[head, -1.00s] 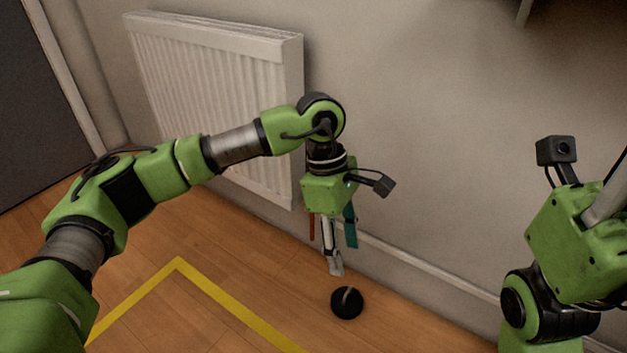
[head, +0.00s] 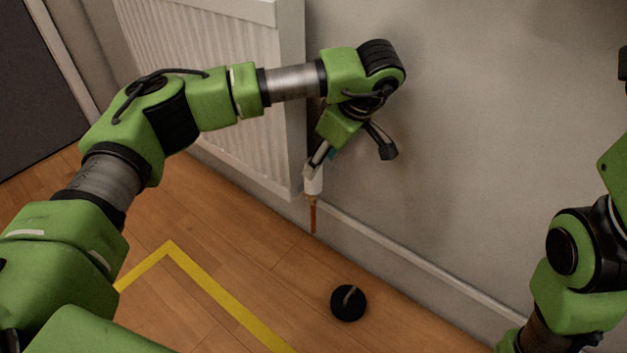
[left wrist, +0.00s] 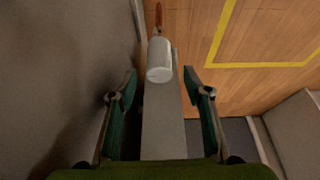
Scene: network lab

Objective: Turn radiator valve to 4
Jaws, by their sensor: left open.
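The radiator valve (head: 313,182) is a small white cylinder at the radiator's lower right corner, with a copper pipe (head: 313,216) below it. It also shows in the left wrist view (left wrist: 159,62), ahead of the fingers. No number on it is readable. My left gripper (head: 320,156) is just above the valve and tilted. In the left wrist view its two green-padded fingers (left wrist: 160,88) are spread, one on either side of the line to the valve, with nothing held. Whether they touch the valve is unclear. My right gripper is out of view; only part of that arm shows.
The white radiator (head: 292,100) hangs on the grey wall, close beside my left gripper; its end panel shows between the fingers in the wrist view. A round black object (head: 348,304) lies on the wooden floor. Yellow tape (head: 215,295) marks the floor.

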